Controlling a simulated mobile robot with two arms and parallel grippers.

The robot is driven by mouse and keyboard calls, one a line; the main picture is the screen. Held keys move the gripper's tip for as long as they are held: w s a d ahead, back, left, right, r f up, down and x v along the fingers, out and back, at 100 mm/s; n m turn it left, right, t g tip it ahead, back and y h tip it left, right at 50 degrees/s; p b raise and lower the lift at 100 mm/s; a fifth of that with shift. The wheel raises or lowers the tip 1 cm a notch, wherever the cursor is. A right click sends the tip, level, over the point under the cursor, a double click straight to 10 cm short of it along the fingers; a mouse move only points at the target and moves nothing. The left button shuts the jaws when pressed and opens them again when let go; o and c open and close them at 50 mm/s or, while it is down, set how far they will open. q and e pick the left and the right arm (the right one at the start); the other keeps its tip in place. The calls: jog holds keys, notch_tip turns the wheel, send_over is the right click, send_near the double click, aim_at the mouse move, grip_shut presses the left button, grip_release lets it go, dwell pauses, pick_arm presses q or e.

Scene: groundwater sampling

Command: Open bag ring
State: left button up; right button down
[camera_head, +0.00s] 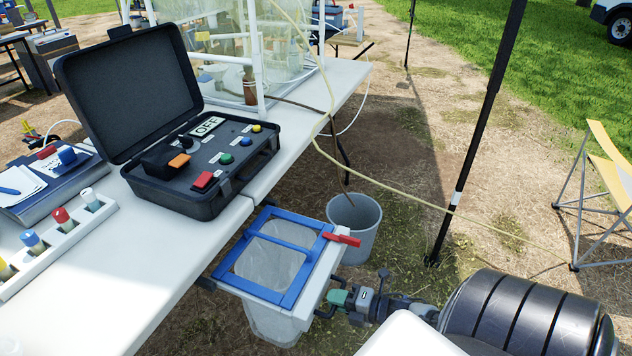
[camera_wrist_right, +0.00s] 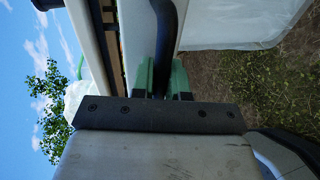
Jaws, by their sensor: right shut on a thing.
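The bag ring (camera_head: 300,291) is a blue rectangular frame with a crossbar, lying flat on a white holder (camera_head: 318,308) at the table's edge. A clear bag (camera_head: 272,325) hangs below it. A red clip (camera_head: 342,237) sits at its far right corner. My right gripper (camera_head: 338,298), with green fingertips, is at the holder's right side. In the right wrist view the gripper (camera_wrist_right: 165,75) is shut on a dark handle (camera_wrist_right: 166,30), with a green finger on each side. My left gripper is not in view.
A white table (camera_head: 110,290) carries an open black control case (camera_head: 215,195) and a rack of coloured-cap vials (camera_head: 60,240). A grey bucket (camera_head: 368,250) stands on the ground behind the ring. A pale hose (camera_head: 400,190) crosses above; a black pole (camera_head: 470,150) stands right.

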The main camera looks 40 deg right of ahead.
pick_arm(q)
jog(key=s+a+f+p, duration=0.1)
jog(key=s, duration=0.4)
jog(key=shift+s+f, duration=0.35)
pick_arm(e)
jog(key=f+v, duration=0.1)
jog(key=v, duration=0.6)
jog(key=shift+s+d+f, duration=0.15)
jog(key=shift+s+f, duration=0.15)
jog(key=shift+s, duration=0.1)
jog(key=c, duration=1.1)
grip_release()
jog(key=shift+c, duration=0.2)
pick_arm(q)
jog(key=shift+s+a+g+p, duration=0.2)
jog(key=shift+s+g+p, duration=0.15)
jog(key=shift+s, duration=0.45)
pick_arm(e)
jog(key=v, duration=1)
jog(key=shift+s+d, duration=0.25)
jog(key=shift+s, duration=0.1)
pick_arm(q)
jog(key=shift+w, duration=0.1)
pick_arm(e)
jog(key=shift+r, duration=0.1)
